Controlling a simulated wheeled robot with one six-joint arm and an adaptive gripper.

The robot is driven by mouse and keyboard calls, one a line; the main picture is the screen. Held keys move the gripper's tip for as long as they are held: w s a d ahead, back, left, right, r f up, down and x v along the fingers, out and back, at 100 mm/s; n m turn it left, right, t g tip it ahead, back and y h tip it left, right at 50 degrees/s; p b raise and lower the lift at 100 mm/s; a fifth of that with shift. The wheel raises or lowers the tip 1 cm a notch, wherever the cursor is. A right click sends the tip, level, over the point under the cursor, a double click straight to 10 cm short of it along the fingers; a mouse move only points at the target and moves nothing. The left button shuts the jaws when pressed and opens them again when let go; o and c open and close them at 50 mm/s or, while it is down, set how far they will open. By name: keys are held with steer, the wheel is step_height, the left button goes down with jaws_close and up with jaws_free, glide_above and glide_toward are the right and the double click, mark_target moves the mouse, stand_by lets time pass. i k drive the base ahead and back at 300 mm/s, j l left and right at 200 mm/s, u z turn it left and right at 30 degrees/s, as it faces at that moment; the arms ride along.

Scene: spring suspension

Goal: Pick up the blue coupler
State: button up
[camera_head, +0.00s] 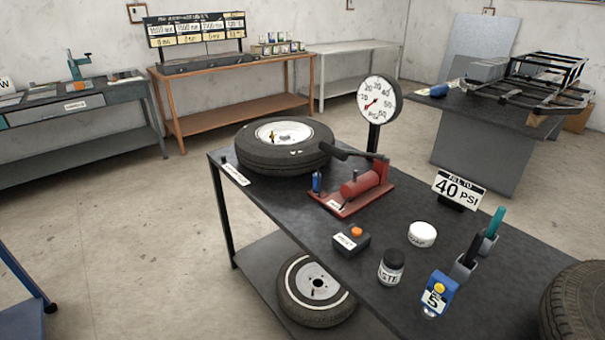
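A small upright blue piece (316,182), which looks like the blue coupler, stands at the left edge of the red pump's base (345,207) on the dark workbench (290,215). It is small, and I cannot tell whether it is fixed to the base or just beside it. A larger blue device (439,295) with a yellow button and a "5" label stands near the bench's front right. My gripper is not in view.
A tire (265,155) lies flat left of the pump, with a pressure gauge (378,102) behind. A button box (350,240), white round tin (422,234), paste jar (390,267) and "40 PSI" sign (458,189) stand nearby. Another tire (580,305) is at the right edge.

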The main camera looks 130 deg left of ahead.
mark_target(315, 187)
steer(key=u, duration=3.25)
